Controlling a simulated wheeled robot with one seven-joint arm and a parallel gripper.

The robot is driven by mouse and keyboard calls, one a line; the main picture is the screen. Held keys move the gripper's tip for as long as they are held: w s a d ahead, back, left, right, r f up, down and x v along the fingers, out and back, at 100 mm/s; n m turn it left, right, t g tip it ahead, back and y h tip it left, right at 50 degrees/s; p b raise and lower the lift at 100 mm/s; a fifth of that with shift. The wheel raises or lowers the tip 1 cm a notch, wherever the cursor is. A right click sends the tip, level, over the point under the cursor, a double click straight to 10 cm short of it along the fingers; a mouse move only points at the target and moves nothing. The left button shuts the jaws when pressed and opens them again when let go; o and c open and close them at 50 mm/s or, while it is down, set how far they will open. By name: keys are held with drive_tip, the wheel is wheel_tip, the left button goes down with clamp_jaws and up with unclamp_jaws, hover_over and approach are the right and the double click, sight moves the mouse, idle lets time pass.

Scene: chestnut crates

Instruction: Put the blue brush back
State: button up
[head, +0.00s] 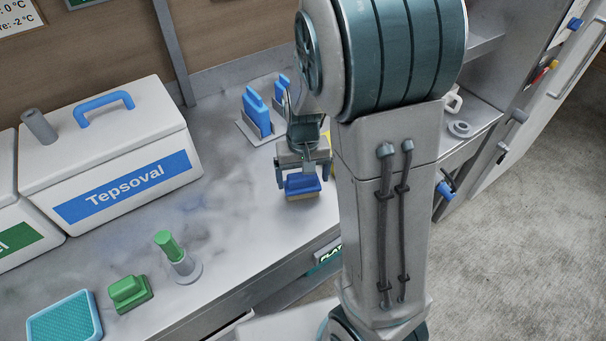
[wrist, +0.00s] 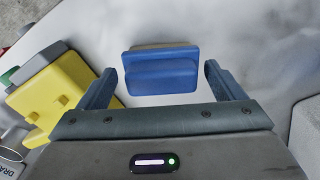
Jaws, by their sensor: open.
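The blue brush (head: 302,185) has a blue handle block over pale bristles and stands near the front edge of the grey bench. It also shows in the wrist view (wrist: 160,75), just ahead of the fingers. My gripper (head: 303,173) hangs over the brush, pointing down. In the wrist view my gripper (wrist: 160,84) is open, one finger to each side of the brush, with gaps visible. My arm hides part of the bench behind it.
Blue upright items (head: 257,113) stand in a grey holder behind the gripper. A yellow object (wrist: 62,88) lies close to the left finger. A white Tepsoval box (head: 115,150), a green brush (head: 130,292), a green-handled item (head: 172,250) and a teal tray (head: 64,317) are left.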

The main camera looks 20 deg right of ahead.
sight(303, 176)
wheel_tip(303, 176, up, 12)
drive_tip(key=s+r+t, duration=0.1)
drive_tip(key=s+t, duration=0.2)
drive_tip(key=s, duration=1)
drive_tip(key=shift+s+n, duration=0.4)
